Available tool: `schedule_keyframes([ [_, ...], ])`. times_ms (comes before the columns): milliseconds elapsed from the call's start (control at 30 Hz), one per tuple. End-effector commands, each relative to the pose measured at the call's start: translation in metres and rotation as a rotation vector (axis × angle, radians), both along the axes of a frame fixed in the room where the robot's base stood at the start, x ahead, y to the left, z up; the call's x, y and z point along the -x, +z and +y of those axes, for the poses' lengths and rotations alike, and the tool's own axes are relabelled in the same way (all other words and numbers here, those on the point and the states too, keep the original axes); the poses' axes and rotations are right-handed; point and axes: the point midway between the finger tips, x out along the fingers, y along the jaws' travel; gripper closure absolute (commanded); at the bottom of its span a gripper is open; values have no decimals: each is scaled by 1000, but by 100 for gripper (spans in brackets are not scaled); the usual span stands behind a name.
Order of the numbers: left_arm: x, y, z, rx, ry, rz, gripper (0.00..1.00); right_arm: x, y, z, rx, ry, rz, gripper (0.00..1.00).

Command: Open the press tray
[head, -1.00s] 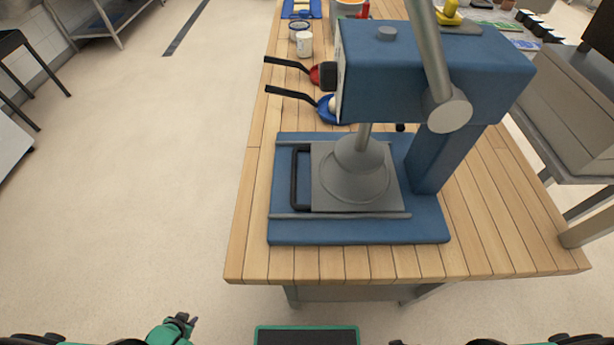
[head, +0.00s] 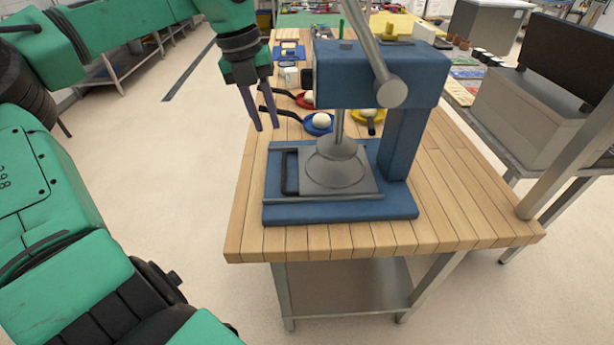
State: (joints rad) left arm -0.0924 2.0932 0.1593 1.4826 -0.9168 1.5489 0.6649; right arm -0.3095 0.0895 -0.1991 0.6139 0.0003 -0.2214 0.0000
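The blue press (head: 385,70) stands on the wooden table, with a grey lever arm and a round grey plate above its base. The press tray (head: 309,184) is a flat grey square plate between two rails on the base. Its black handle (head: 288,172) faces left. The tray sits under the round plate. My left gripper (head: 264,128) points down above and slightly left of the handle in the picture. Its two fingers are apart with nothing between them, and it does not appear to touch the handle. My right gripper is out of view.
Behind the press lie a blue pan (head: 318,123), a red pan (head: 304,100) and a yellow pan (head: 370,118), holding pale round pieces. The wooden table (head: 445,215) is clear at the right of the press. Open floor lies left of the table.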

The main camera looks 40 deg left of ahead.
Motion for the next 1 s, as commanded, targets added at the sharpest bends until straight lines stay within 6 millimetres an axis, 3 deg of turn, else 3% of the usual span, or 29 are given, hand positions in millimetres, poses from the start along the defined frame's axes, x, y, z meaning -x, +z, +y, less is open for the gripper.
schedule_keyframes([
  [200, -5, -46, -6, 9, -1, 5, 73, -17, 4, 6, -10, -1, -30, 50],
  [533, -15, -125, -17, 9, 0, 0, 73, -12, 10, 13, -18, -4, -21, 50],
  [667, -17, -137, -19, 9, 0, -2, 73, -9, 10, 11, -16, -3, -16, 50],
  [900, -18, -139, -19, 9, 1, -4, 73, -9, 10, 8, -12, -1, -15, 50],
  [1000, -18, -139, -19, 9, 1, -4, 100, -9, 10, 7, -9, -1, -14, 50],
])
